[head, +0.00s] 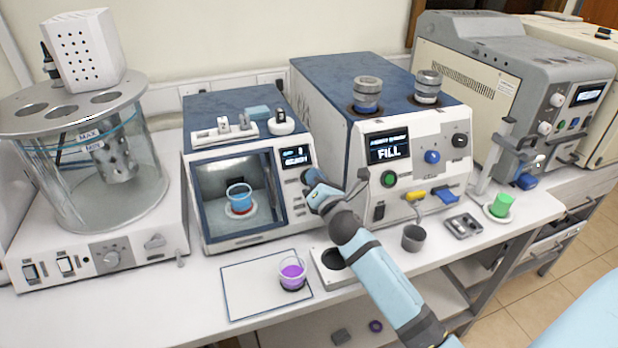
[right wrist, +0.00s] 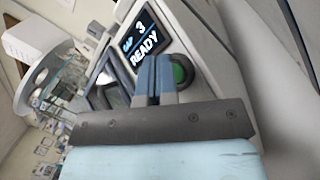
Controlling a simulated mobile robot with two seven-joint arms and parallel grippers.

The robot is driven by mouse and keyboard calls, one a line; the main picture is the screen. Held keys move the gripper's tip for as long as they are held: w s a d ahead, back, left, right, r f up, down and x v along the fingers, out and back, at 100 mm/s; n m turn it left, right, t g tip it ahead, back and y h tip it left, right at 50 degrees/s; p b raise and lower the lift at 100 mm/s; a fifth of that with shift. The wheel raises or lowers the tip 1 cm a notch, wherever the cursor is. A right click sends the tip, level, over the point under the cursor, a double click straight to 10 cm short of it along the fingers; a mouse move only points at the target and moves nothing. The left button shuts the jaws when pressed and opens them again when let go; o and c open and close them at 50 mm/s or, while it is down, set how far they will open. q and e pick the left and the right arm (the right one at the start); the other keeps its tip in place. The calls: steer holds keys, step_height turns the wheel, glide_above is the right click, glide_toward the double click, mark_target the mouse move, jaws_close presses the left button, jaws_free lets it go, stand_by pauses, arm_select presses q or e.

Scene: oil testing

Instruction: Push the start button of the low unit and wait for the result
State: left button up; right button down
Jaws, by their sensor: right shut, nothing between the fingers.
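The low unit (head: 240,235) stands mid-bench, with a blue top and a window. Behind the window is a blue cup (head: 239,195) with reddish contents. Its display (head: 294,157) also shows in the right wrist view (right wrist: 140,45), reading "3" and "READY". My right gripper (head: 311,182) is shut and empty at the right of the unit's front. In the right wrist view its fingertips (right wrist: 155,72) are beside the round green start button (right wrist: 181,72) and partly cover it. I cannot tell whether they touch it. The button is hidden in the head view. My left gripper is not in view.
A taller unit (head: 335,110) showing "FILL" stands close to the right of my right gripper. In front are a purple cup (head: 292,272) on a white mat (head: 240,290), a grey cup (head: 413,238) and a green cup (head: 501,205). A glass bath (head: 105,190) stands left.

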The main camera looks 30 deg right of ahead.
steer(key=shift+w+d+f, duration=0.1)
steer(key=shift+w+f, duration=0.15)
steer(key=shift+w, duration=0.05)
stand_by(0.5)
stand_by(0.4)
steer(key=shift+s+r+p, duration=0.35)
steer(key=shift+s+r, duration=0.15)
steer(key=shift+s, duration=0.15)
steer(key=shift+s+a+r+p, duration=0.3)
steer(key=shift+s+r+p, duration=0.3)
steer(key=shift+p, duration=0.05)
steer(key=s+r+p, duration=0.1)
steer(key=s+r, duration=0.1)
steer(key=shift+s+a+p, duration=0.35)
steer(key=shift+p, duration=0.05)
steer(key=shift+f, duration=0.1)
